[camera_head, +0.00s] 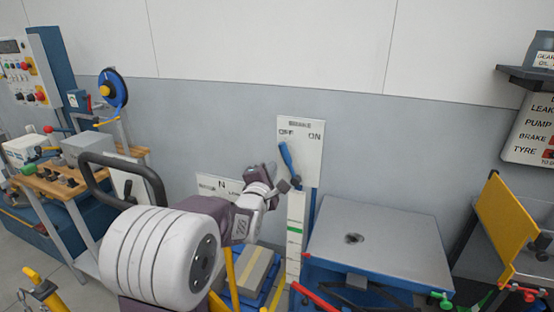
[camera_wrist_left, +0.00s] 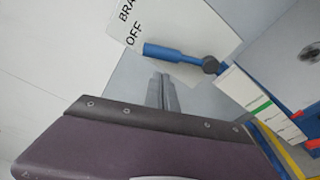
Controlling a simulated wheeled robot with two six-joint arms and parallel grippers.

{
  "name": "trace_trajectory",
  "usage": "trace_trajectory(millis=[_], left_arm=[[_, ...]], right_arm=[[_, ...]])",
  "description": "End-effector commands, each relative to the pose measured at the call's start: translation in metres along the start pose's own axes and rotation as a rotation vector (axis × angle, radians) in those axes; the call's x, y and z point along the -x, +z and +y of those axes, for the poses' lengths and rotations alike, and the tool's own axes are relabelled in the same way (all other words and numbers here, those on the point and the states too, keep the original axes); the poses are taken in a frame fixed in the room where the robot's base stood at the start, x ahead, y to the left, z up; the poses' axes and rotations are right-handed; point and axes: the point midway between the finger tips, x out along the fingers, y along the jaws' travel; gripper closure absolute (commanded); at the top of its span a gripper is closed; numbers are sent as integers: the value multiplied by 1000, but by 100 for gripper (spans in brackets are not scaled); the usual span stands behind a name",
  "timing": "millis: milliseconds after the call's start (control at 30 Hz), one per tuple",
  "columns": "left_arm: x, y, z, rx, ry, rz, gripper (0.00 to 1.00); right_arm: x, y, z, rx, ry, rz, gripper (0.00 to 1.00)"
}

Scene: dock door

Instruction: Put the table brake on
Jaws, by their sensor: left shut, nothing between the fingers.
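The brake plate (camera_head: 313,165) is a white panel on the wall, marked OFF on its left and ON on its right. Its blue lever (camera_head: 286,158) leans up and left, toward OFF. The lever also shows in the left wrist view (camera_wrist_left: 178,53), with its handle toward OFF and its dark pivot at the other end. My left gripper (camera_head: 268,171) is just left of the lever in the head view. Its fingers (camera_wrist_left: 163,92) are shut and empty, and appear apart from the lever. My right gripper is out of view.
A grey-topped table (camera_head: 400,250) stands right of the brake plate. A second white plate (camera_head: 215,187), marked N, is partly behind my left arm. A yellow panel (camera_head: 508,222) stands at right. A wooden bench (camera_head: 60,185) with equipment is at left.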

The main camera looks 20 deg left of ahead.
Motion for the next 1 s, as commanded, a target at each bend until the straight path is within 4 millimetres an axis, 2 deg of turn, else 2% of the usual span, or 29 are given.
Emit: trace_trajectory(millis=[200, 400, 1000], left_arm=[[-44, 0, 0, 0, -1, 0, 100], [-67, 0, 0, 0, -1, 0, 100], [-72, -1, 1, -28, 4, 0, 100]], right_arm=[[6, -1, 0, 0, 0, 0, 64], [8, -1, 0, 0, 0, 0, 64], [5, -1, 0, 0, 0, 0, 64]])
